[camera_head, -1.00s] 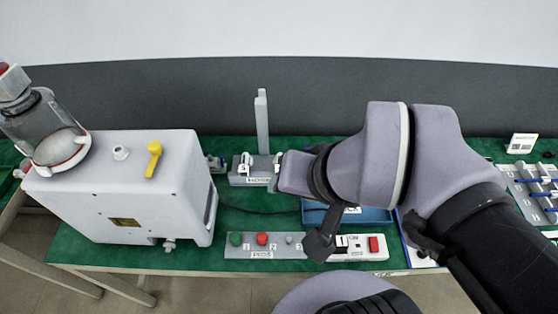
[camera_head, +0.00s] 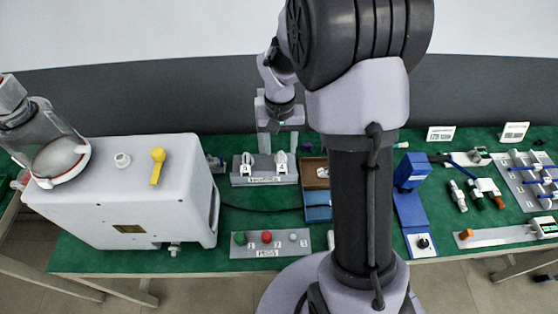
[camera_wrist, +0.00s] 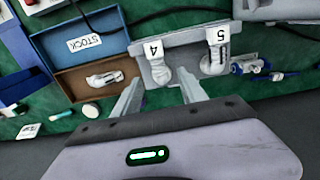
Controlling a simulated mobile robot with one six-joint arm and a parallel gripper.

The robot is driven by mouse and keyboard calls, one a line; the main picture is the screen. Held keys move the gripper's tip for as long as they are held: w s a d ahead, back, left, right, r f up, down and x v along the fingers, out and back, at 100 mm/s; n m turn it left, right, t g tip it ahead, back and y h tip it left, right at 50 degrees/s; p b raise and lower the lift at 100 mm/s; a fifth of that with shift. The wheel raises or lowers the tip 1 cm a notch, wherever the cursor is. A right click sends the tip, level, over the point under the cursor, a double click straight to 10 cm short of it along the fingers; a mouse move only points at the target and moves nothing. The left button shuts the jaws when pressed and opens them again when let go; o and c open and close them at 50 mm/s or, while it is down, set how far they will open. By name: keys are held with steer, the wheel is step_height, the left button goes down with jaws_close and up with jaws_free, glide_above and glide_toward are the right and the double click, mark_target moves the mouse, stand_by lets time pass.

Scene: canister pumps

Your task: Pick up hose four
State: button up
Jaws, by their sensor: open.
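Hose four is a white, coiled-looking piece (camera_wrist: 159,68) at the label 4 on a grey holder (camera_wrist: 190,37). My gripper (camera_wrist: 161,80) is open and empty in the wrist view. Its two fingers point towards hose four, with its near end between them in the picture; I cannot tell the depth gap. In the head view my gripper (camera_head: 278,142) is above the holder's right part.
A large white pump (camera_head: 120,190) stands left.

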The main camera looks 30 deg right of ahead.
mark_target(281, 155)
step_height(281, 155, down, 6)
steer(key=b, duration=0.2)
steer(key=shift+f+b, duration=0.25)
steer(key=shift+b, duration=0.15)
steer(key=shift+r, duration=0.1)
steer(key=shift+c, duration=0.9)
jaws_close()
